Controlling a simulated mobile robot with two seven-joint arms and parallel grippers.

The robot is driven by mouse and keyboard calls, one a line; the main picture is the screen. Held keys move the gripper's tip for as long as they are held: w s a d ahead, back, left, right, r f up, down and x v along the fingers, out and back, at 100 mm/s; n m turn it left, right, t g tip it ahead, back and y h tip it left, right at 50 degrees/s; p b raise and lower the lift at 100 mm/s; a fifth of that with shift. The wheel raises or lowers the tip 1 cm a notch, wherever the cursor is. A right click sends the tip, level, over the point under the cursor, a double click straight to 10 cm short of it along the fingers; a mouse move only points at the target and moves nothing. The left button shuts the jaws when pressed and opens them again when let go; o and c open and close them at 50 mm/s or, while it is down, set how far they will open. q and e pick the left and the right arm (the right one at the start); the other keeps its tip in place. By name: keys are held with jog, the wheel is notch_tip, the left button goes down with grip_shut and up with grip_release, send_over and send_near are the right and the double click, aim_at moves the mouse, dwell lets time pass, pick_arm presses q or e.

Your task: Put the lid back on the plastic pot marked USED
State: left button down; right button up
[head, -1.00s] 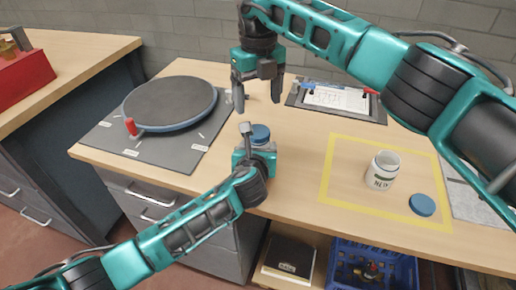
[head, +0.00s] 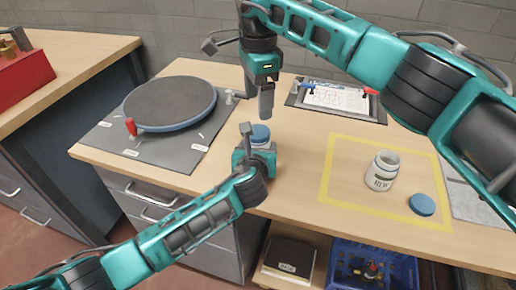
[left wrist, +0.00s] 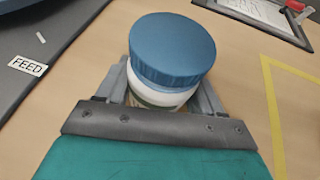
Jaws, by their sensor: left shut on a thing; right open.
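My left gripper (head: 257,146) is shut on a white pot (left wrist: 160,97) standing at the table's front middle. A blue lid (left wrist: 172,48) sits on top of this pot; I cannot tell whether it is screwed tight. The lid also shows in the head view (head: 260,134). The pot's label is mostly hidden by the gripper, so its marking cannot be read. My right gripper (head: 266,112) is open and empty, pointing down above and behind the held pot. Its fingers overlap edge-on in the head view.
An open white pot marked NEW (head: 381,172) stands inside a yellow taped square (head: 345,138). A loose blue lid (head: 422,204) lies right of it. A round turntable (head: 170,101) is at left, a clipboard (head: 337,97) at the back. Bare table lies between held pot and square.

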aim_at(258, 131)
jog(key=n, duration=0.7)
jog(key=shift+n, duration=0.3)
jog(key=n, duration=0.7)
jog(key=shift+f, duration=4)
